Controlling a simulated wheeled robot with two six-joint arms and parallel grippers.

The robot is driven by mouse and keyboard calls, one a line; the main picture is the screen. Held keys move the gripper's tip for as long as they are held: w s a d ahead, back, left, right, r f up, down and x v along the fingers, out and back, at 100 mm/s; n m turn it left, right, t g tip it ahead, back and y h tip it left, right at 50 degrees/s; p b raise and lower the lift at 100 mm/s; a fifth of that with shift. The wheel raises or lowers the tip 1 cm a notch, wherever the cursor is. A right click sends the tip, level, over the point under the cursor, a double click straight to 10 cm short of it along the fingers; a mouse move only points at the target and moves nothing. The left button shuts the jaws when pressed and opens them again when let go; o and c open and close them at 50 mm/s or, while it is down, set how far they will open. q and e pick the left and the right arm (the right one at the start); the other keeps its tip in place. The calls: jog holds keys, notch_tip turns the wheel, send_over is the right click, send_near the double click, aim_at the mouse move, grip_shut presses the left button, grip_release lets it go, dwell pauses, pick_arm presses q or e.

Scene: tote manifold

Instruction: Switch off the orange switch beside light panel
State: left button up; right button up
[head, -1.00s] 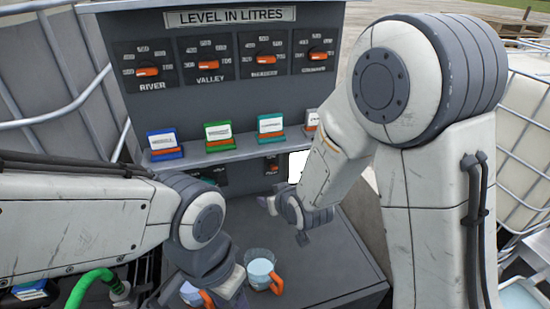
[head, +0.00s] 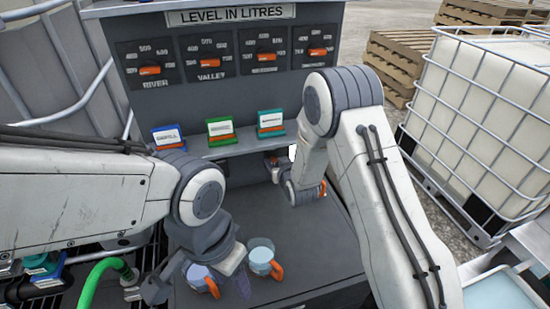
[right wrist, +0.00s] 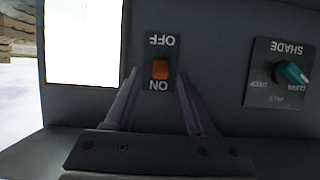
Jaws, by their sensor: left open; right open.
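The orange switch (right wrist: 160,69) is on a dark plate in the right wrist view, which shows the labels upside down. Its orange part sits nearer the ON label than the OFF label. The light panel (right wrist: 84,42) is a bright white rectangle left of it; a sliver of the panel shows in the head view (head: 292,152). My right gripper (right wrist: 157,74) is open, its fingers either side of the switch; contact cannot be told. In the head view my right arm mostly hides this spot. My left gripper (head: 200,289) is open, low by the mugs.
A SHADE knob (right wrist: 291,73) is right of the switch in the right wrist view. Two mugs with orange handles (head: 262,252) (head: 198,277) stand on the grey counter (head: 325,255). Coloured label blocks (head: 220,130) line the shelf above. A caged white tank (head: 485,100) stands right.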

jog(key=shift+w+a+f, duration=0.1)
jog(key=shift+w+f, duration=0.15)
jog(key=shift+w, duration=0.25)
grip_shut()
jog(key=shift+f+b, duration=0.2)
jog(key=shift+b, duration=0.15)
jog(key=t+b, duration=0.1)
jog(key=b, duration=0.5)
jog(key=f+t+b, duration=0.1)
jog(key=t+b, duration=0.1)
jog(key=b, duration=0.4)
jog(key=t+y+b, duration=0.1)
jog(key=t+b, duration=0.1)
jog(key=b, duration=0.4)
jog(key=shift+s+f+b, duration=0.25)
jog(key=shift+f+b, duration=0.05)
jog(key=shift+f, duration=0.05)
